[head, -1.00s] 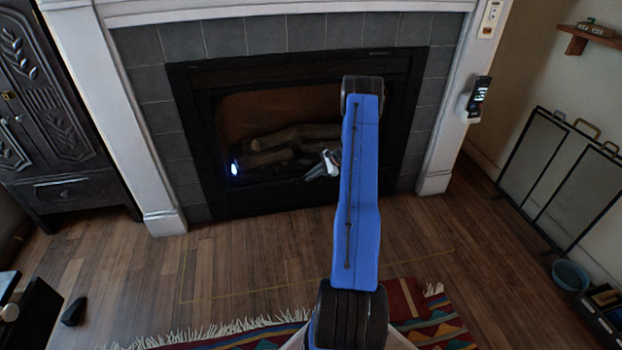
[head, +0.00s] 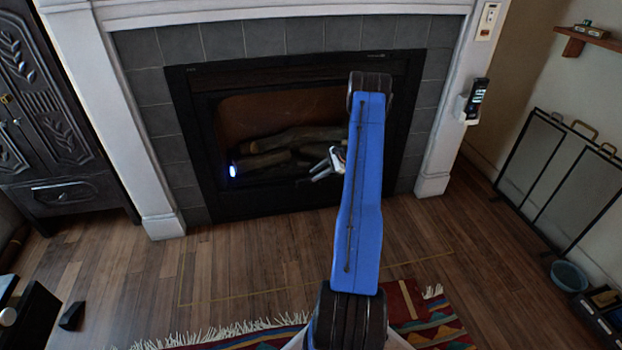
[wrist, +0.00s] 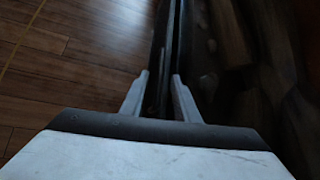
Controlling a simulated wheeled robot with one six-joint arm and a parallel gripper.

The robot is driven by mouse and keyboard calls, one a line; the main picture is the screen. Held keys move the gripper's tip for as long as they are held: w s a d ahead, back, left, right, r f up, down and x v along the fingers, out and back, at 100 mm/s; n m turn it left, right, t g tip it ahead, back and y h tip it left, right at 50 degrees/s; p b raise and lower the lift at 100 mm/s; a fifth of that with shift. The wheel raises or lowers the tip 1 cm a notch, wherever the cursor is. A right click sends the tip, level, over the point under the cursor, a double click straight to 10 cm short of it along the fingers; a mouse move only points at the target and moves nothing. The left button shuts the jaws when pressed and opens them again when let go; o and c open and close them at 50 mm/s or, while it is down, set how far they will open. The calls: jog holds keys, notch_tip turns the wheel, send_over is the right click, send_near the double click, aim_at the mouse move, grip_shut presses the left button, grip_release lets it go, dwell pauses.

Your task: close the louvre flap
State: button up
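The fireplace (head: 190,95) has a black frame, and a dark strip (head: 270,198) runs along its bottom below the logs. I cannot make out a separate louvre flap or tell how far it stands open. My gripper (head: 315,174) is in front of the lower fireplace opening, right of its middle, with its fingers pointing left. In the wrist view my gripper (wrist: 160,85) has its two grey fingers apart, and a dark narrow edge (wrist: 163,45) runs away beyond and between them. Whether the fingers touch it is unclear. My blue arm hides the right part of the opening.
Logs (head: 290,138) lie inside the fireplace, with a bright bluish light (head: 233,171) at the left. White pillars (head: 130,130) flank it. Wood floor (head: 240,255) in front is clear up to a patterned rug (head: 430,320). A fire screen (head: 545,170) stands right.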

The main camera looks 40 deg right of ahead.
jog(key=v, duration=1.2)
jog(key=shift+r, duration=0.25)
jog(key=shift+s+d, duration=0.1)
jog(key=shift+d, duration=0.05)
